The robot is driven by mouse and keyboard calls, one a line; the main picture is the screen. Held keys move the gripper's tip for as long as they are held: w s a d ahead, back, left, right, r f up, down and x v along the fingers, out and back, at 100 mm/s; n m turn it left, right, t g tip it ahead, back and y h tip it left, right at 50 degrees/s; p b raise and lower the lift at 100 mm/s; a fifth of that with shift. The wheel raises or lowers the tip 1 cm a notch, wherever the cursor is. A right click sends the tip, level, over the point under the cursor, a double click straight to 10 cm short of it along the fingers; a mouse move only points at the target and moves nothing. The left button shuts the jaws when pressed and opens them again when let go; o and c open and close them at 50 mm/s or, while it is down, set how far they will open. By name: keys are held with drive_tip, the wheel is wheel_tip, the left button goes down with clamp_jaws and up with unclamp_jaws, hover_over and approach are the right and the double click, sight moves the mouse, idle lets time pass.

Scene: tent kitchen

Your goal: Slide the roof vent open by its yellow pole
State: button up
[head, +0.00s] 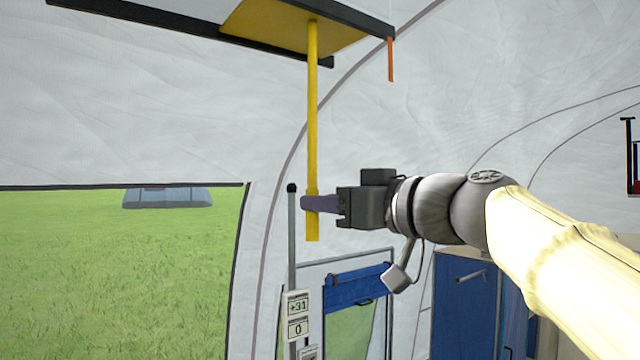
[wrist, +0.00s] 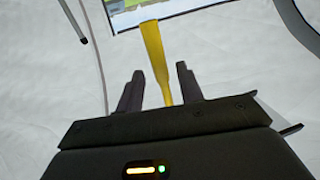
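The roof vent (head: 290,22) is a yellow panel in a dark frame at the top of the head view. Its yellow pole (head: 312,110) hangs straight down from the panel. My gripper (head: 314,203) is at the lower part of the pole, and a finger covers a short stretch of it. In the wrist view the pole (wrist: 153,45) runs between the two fingers of my gripper (wrist: 158,80), with a gap on each side. The fingers are open around the pole and not closed on it.
A thin grey post (head: 292,240) with labels (head: 297,315) stands just left of the pole. An orange strip (head: 391,60) hangs from the frame's right end. A blue rolled blind (head: 357,288) and a blue cabinet (head: 463,300) are lower right. A wide opening onto grass is at left.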

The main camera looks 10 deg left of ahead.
drive_tip(key=shift+p+x, duration=0.7)
drive_tip(key=shift+x, duration=1.1)
drive_tip(key=shift+c, duration=0.3)
clamp_jaws()
drive_tip(key=shift+s+a, duration=0.1)
drive_tip(key=shift+a, duration=0.05)
